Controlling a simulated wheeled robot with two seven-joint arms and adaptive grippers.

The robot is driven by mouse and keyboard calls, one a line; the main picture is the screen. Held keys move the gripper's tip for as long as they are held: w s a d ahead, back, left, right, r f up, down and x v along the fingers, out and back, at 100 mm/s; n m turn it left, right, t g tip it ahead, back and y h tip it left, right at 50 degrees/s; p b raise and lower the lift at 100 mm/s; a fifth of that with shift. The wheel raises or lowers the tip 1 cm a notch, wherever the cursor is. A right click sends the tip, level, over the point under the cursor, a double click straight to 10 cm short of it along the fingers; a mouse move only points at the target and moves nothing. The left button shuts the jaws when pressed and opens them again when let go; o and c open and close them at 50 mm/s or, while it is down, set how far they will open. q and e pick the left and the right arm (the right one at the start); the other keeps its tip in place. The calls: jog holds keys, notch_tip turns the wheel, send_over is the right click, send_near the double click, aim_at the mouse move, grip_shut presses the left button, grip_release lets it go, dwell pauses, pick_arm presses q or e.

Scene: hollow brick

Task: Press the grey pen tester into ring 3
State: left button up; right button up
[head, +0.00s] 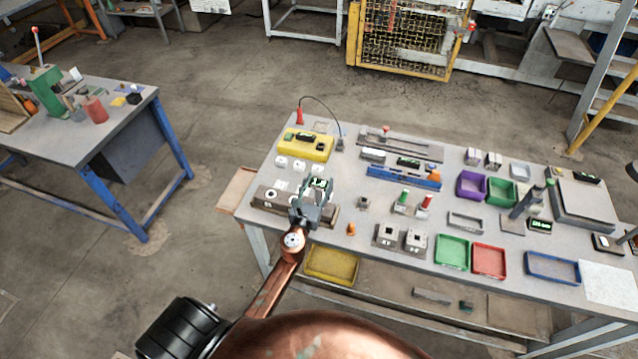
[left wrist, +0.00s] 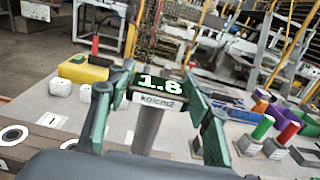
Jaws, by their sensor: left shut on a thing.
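My left gripper (head: 313,200) is shut on the grey pen tester, holding it over the left part of the table. In the left wrist view the tester (left wrist: 141,130) stands between the green-padded fingers (left wrist: 155,112). Its dark display reads 1.8, with a "kg/cm2" label below. A brown-grey block (head: 262,200) with round rings lies under and beside the gripper.
Several white blocks (head: 281,161) and a yellow case (head: 306,146) stand behind the gripper. A small grey block (head: 363,203), an orange piece (head: 351,229) and red and green handled stamps (head: 425,204) are to its right.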

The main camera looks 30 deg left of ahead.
pick_arm(q)
jog(key=shift+f+b, duration=0.3)
dwell(0.7)
